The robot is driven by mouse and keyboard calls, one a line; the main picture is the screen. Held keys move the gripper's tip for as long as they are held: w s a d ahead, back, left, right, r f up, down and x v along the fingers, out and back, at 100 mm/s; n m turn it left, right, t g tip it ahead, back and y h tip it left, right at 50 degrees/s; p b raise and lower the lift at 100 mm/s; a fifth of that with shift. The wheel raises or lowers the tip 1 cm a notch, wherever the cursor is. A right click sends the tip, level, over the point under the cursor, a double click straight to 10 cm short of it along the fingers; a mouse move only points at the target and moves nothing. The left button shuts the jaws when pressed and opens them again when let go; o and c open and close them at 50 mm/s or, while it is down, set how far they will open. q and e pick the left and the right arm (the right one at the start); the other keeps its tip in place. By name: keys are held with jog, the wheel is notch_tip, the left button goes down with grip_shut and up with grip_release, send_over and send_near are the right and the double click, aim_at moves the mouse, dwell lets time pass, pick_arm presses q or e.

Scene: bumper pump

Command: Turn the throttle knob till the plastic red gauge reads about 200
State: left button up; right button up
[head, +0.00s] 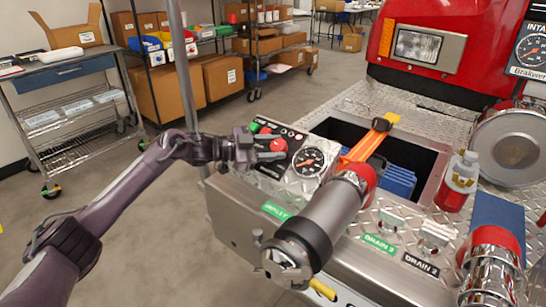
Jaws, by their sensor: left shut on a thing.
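My left gripper (270,147) reaches in from the left to the control panel at the bumper's left end. Its fingers are shut on a red knob (279,145), one finger above it and one below, partly covering it. Just right of the knob is a round gauge (309,161) on the same panel. Its needle and numbers are too small to read surely. A larger intake gauge (530,50) shows at the top right edge. My right gripper is not in view.
A large pipe with a black collar (322,217) stands in front of the panel. An open bin (425,160) with blue hoses and an orange strap (368,143) lies to the right. A steel cart (70,75) and shelves stand behind on open floor.

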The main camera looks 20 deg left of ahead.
pick_arm(q)
jog(key=m+g, duration=0.1)
jog(key=m+g+b, duration=0.2)
jog(key=shift+w+a+r+m+g, duration=0.15)
jog(key=shift+w+m+g, duration=0.1)
jog(key=shift+m+g, duration=0.15)
jog(key=shift+r+m+g, duration=0.1)
jog(key=shift+m+g, duration=0.4)
jog(key=shift+m, duration=0.1)
jog(key=shift+m+g, duration=0.7)
jog(key=shift+w+m+g, duration=0.1)
jog(key=shift+m+g, duration=0.4)
jog(key=shift+m, duration=0.1)
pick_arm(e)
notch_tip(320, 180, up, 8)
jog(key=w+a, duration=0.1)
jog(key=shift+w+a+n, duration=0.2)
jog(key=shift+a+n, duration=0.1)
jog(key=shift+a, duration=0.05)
pick_arm(q)
jog(key=shift+g, duration=0.3)
jog(key=shift+m, duration=0.3)
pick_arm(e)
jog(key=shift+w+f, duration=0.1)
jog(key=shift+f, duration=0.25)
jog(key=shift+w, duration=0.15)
